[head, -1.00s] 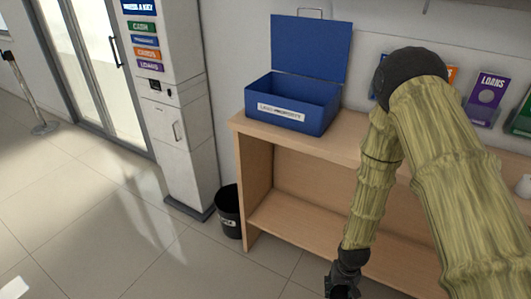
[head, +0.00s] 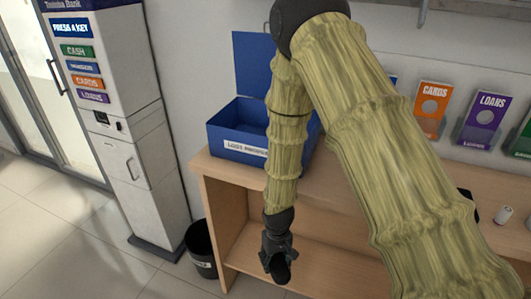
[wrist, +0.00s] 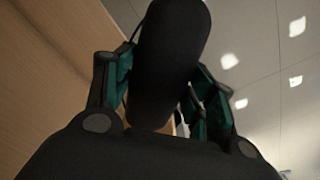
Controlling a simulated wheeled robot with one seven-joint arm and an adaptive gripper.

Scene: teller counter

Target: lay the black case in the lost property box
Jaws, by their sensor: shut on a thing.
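The blue lost property box (head: 222,136) stands on the left end of the wooden counter, its lid raised behind it. My gripper (head: 277,258) hangs in front of the counter, below the counter top and apart from the box. In the wrist view my gripper (wrist: 160,100) is shut on the black case (wrist: 170,50), a dark rounded piece held between the two fingers. In the head view the case is hard to tell from the dark gripper.
The counter (head: 215,170) has an open shelf below. A black bin (head: 201,250) stands by its left end, beside a white key machine (head: 150,150). Leaflet holders (head: 432,108) line the wall at the right.

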